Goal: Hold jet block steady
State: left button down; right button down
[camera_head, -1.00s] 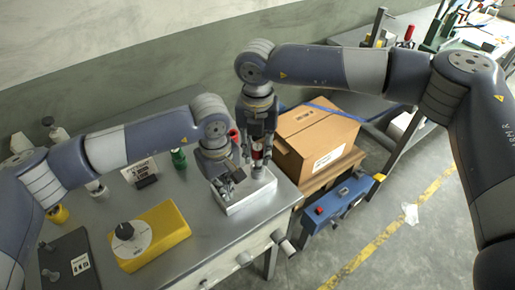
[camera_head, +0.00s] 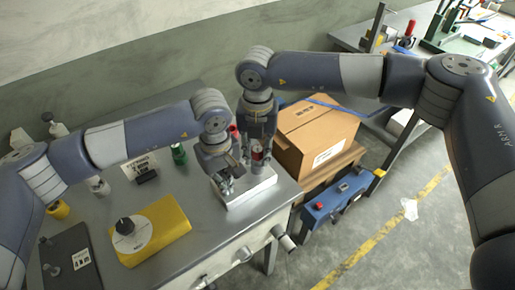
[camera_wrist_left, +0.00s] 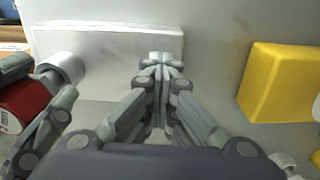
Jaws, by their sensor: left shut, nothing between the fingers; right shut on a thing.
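The jet block, apparently the pale rectangular block (camera_head: 262,187), lies on the grey bench near its right edge. It also shows in the left wrist view (camera_wrist_left: 105,45). My left gripper (camera_head: 226,187) is shut and empty at the block's left part; in the left wrist view its fingertips (camera_wrist_left: 162,62) meet at the block's near edge, and I cannot tell whether they touch it. My right gripper (camera_head: 257,156) is shut on a red cylindrical part with a pale label (camera_wrist_left: 20,106), held upright over the block's right part. A short pale cylinder (camera_wrist_left: 64,68) shows by the block there.
A yellow box with a dial (camera_head: 168,238) and a dark plate (camera_head: 70,262) lie on the bench to the left. A cardboard box (camera_head: 318,137) and a blue case (camera_head: 338,196) are to the right.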

aim_at(258, 149)
pick_arm(q)
jog(key=shift+s+f, duration=0.2)
jog(key=shift+f, duration=0.15)
pick_arm(e)
jog(key=shift+f, duration=0.6)
jog(key=c, duration=1.2)
grip_release()
jog(key=shift+c, duration=0.2)
notch_tip(258, 149, up, 12)
jog(key=shift+s+r, duration=0.1)
